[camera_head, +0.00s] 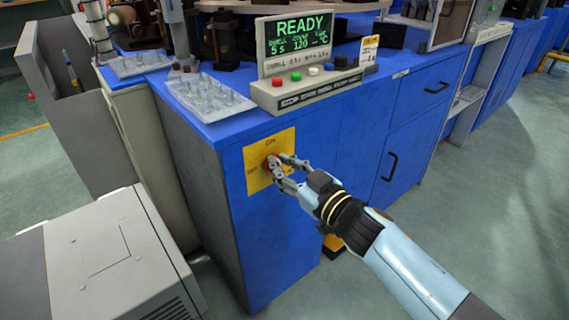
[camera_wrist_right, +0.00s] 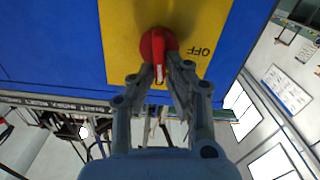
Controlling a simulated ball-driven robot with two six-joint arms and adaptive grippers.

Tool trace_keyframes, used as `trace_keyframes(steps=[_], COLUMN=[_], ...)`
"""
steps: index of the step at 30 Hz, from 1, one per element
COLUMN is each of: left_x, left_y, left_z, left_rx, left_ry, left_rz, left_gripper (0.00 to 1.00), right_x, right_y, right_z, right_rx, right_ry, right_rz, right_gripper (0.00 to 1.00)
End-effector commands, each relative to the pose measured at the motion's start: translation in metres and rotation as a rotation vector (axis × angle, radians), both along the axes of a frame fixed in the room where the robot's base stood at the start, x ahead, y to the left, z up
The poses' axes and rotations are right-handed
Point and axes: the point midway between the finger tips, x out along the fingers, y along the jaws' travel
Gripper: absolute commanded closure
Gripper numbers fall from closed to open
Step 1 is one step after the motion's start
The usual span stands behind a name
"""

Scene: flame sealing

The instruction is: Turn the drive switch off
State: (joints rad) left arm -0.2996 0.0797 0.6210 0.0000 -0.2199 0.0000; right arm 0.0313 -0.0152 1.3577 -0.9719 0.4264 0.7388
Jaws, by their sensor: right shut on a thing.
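The drive switch is a red rotary knob (camera_head: 270,162) on a yellow plate (camera_head: 258,178) on the blue cabinet's front. The plate is marked ON above and OFF at the left in the head view. My right gripper (camera_head: 279,166) is at the knob, shut on its red handle. In the right wrist view the red knob (camera_wrist_right: 157,46) sits between the fingertips of my right gripper (camera_wrist_right: 161,72), with OFF lettering beside it on the yellow plate (camera_wrist_right: 128,30). The fingers hide part of the handle, so its exact angle is hard to read. My left gripper is not in view.
A control box (camera_head: 306,88) with coloured buttons and a screen (camera_head: 297,35) reading READY stands on the blue cabinet (camera_head: 330,135). Trays of small pieces (camera_head: 209,97) lie on top. A grey machine housing (camera_head: 105,255) stands at lower left. Floor (camera_head: 500,210) is clear at right.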

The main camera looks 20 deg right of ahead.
Motion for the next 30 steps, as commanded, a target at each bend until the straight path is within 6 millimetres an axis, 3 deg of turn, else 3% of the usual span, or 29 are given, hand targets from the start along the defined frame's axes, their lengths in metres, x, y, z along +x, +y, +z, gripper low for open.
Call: trace_keyframes(steps=[13,30], left_x=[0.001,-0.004], left_y=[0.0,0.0], left_z=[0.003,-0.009], left_rx=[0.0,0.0], left_ry=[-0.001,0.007], left_rz=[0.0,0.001], left_gripper=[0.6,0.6], right_x=[-0.003,-0.006], right_y=[0.006,0.013], right_z=[-0.004,-0.013], right_rx=[-0.386,-0.895], right_ry=[-0.138,-0.322], right_rz=[0.0,0.001], right_gripper=[1.0,1.0])
